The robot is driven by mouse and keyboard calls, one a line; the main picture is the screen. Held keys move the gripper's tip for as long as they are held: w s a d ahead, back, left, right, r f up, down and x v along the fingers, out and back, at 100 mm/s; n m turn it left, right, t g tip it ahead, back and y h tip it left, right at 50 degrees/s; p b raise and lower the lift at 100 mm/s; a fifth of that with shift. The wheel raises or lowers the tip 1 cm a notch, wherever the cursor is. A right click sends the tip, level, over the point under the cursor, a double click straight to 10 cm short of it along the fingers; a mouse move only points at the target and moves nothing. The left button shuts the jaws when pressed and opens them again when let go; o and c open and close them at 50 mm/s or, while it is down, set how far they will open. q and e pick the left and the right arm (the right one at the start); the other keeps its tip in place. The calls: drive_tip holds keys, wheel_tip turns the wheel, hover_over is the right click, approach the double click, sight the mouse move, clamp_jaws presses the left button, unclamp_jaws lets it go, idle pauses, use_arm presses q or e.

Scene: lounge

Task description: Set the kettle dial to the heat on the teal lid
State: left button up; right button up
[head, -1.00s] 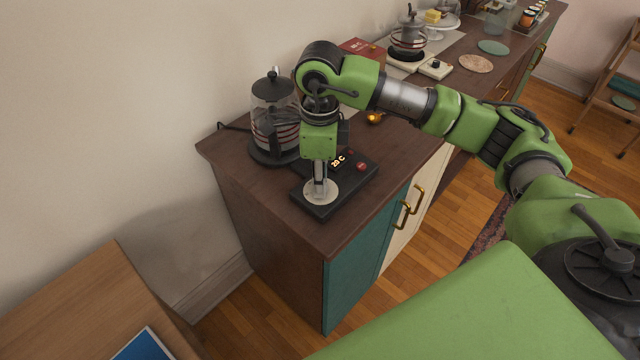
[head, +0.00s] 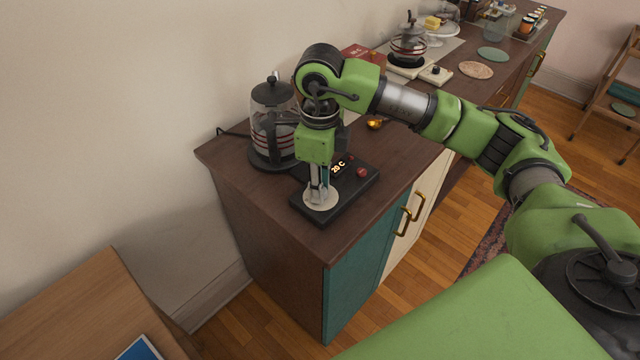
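The glass kettle (head: 270,122) with a black lid, handle and base stands at the near left of the dark cabinet top. In front of it lies a black control panel (head: 343,203) with a pale round dial (head: 322,204), a lit display (head: 338,168) that seems to read 20 C, and a red button (head: 361,172). My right gripper (head: 318,188) points down onto the dial, its fingers close together at the dial's middle. Whether they clamp it cannot be seen. A teal lid cannot be made out for certain. My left gripper is out of view.
Behind my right arm stand a red box (head: 362,52), a second glass pot (head: 408,46) on a pale unit, a pinkish disc (head: 476,70) and a green disc (head: 493,54). Small jars (head: 527,24) stand at the far end. A gold item (head: 375,124) lies near the arm.

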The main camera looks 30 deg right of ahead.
drive_tip(key=shift+o, duration=1.3)
drive_tip(key=shift+r, duration=0.1)
wheel_tip(320, 180, up, 12)
